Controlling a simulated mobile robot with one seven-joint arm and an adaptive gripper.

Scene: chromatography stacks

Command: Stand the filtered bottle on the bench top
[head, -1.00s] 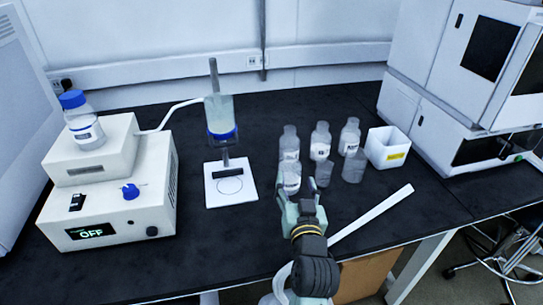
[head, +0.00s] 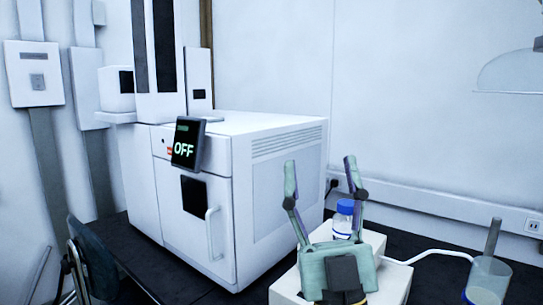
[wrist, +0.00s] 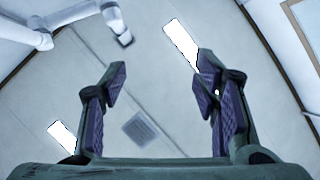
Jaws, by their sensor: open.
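In the head view a clear bottle with a blue cap (head: 344,219) stands on a white box, partly behind my gripper. A filter vessel with a blue ring (head: 487,283) is cut off at the lower right edge. I cannot tell which of them is the filtered bottle. The black bench top (head: 430,276) shows between the white box and the filter vessel. My gripper (head: 321,164) is open and empty, raised with fingers pointing up in front of the box. In the wrist view my gripper (wrist: 163,66) has only the ceiling between its spread fingers.
A large white instrument (head: 225,200) with a screen reading OFF stands left of my gripper. The white box (head: 395,285) lies below and behind the gripper. A white tube (head: 430,253) runs towards the filter vessel. A dark chair (head: 90,265) is at lower left.

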